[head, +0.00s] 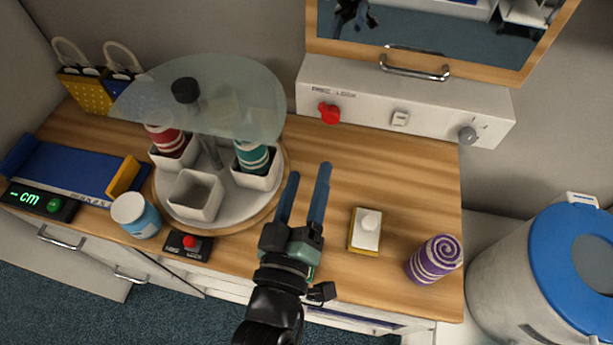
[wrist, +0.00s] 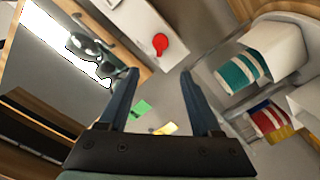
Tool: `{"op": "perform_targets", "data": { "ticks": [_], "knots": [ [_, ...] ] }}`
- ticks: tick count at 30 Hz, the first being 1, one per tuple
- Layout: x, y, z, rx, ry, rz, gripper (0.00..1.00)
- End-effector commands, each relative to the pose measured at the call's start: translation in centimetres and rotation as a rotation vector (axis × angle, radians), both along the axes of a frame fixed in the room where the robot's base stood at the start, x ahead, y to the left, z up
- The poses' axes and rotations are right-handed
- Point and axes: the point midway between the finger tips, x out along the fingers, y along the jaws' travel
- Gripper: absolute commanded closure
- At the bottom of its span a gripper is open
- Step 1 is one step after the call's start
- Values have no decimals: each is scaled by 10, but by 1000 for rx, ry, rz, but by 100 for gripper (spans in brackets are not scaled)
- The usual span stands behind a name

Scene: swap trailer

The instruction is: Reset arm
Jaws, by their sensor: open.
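My gripper (head: 306,190) is open and empty. In the head view it is over the middle of the wooden counter, between the round carousel and the white and yellow block, with its two blue fingers pointing to the back. In the wrist view the spread fingers of my gripper (wrist: 160,88) have nothing between them that they touch. Beyond them the wrist view shows the red knob (wrist: 160,44), the teal striped can (wrist: 243,69) and the red striped can (wrist: 270,120).
The carousel (head: 246,222) has a glass top (head: 235,100) at the left. A purple spiral can (head: 434,260) and white and yellow block (head: 366,230) stand right. A blue and white jar (head: 136,215) stands front left. A mirror (head: 440,30) hangs behind. A blue-lidded bin (head: 560,245) stands right.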

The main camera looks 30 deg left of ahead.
Motion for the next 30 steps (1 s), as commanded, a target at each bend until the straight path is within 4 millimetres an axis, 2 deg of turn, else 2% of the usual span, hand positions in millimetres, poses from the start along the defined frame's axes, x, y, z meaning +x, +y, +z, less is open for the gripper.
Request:
{"op": "perform_targets", "data": {
  "ticks": [12, 14, 16, 17, 20, 24, 27, 29, 30],
  "knots": [
    [0, 0, 0, 1, 0, 0, 35],
    [5, -2, 6, 10, -9, -6, 35],
    [16, -7, 22, 38, -33, -20, 35],
    [23, -10, 33, 55, -49, -29, 35],
    [49, -26, 85, 140, -122, -65, 35],
    [77, -55, 177, 296, -246, -102, 35],
    [84, -76, 243, 407, -335, -106, 35],
    [82, -88, 283, 472, -392, -100, 35],
    [78, -96, 309, 513, -429, -93, 35]
  ]
}}
